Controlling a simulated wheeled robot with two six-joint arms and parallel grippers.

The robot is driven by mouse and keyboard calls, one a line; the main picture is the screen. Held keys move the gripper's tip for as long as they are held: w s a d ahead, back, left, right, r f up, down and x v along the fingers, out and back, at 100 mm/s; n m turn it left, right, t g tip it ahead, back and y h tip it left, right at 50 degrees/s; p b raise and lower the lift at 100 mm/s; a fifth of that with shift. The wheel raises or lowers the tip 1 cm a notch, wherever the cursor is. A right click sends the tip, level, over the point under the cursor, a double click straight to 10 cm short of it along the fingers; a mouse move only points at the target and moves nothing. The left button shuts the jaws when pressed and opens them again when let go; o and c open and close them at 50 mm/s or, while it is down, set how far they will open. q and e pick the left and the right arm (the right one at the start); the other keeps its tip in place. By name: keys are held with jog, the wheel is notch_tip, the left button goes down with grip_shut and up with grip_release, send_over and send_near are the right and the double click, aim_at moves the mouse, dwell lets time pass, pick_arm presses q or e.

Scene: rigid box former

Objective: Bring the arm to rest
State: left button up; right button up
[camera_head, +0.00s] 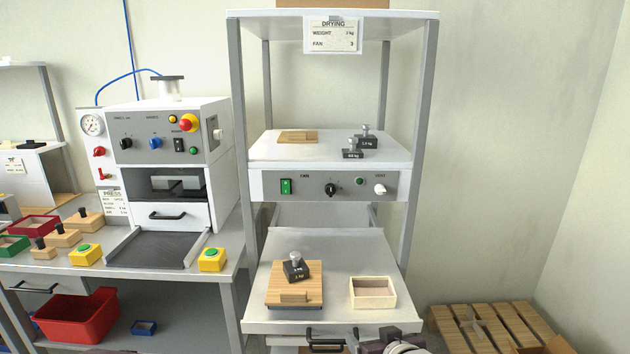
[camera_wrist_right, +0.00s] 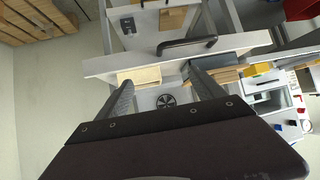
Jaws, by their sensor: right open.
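My right gripper shows at the bottom edge of the head view (camera_head: 392,340), in front of the pulled-out shelf (camera_head: 335,240) of the drying rack. Most of its arm is out of frame. In the right wrist view its two fingers (camera_wrist_right: 160,82) stand well apart, with nothing between them. They are near the shelf's front edge and dark handle (camera_wrist_right: 187,46); I cannot tell the exact gap. My left gripper is not in view.
On the shelf are a wooden board (camera_head: 280,292) with a dark weight (camera_head: 295,268) on it, and an open pale box (camera_head: 373,292). Two weights (camera_head: 358,146) stand on the upper shelf. The press bench (camera_head: 150,240) is left; wooden slats (camera_head: 490,325) lie right.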

jog(key=s+d+f+m+g+h, duration=0.1)
jog(key=s+d+f+g, duration=0.2)
jog(key=s+f+g, duration=0.4)
jog(key=s+d+f+m+g+h, duration=0.1)
jog(key=s+d+f+g, duration=0.15)
jog(key=s+f, duration=0.45)
pick_arm(q)
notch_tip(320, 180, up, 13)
jog(key=p, duration=1.3)
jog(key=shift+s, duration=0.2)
pick_arm(e)
jog(key=s+r, duration=0.3)
jog(key=r, duration=1.2)
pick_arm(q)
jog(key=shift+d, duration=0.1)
pick_arm(e)
jog(key=shift+s+r, duration=0.1)
